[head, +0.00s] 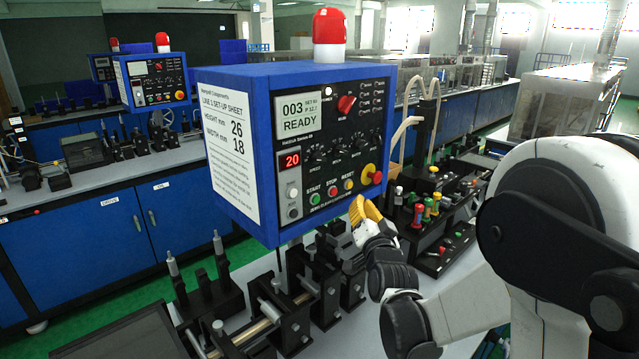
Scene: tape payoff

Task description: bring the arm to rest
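My arm reaches in from the right of the head view, white with black joints. My gripper (362,212) is at its end, with yellow-orange parts showing just under the lower right corner of the blue control box (240,150). I cannot tell whether its fingers are open or shut, or whether they touch the box. The box's panel shows a screen reading "003 READY" (299,113), a red "20" display (290,160), a red knob (346,104) and a red emergency button on yellow (371,173).
A set-up sheet (229,152) is on the box's left side and a red beacon (330,28) on top. Black fixtures with rods (290,318) stand on the bench below. A rack of coloured-handled tools (432,210) stands close right of my gripper. Blue cabinets (80,245) are behind left.

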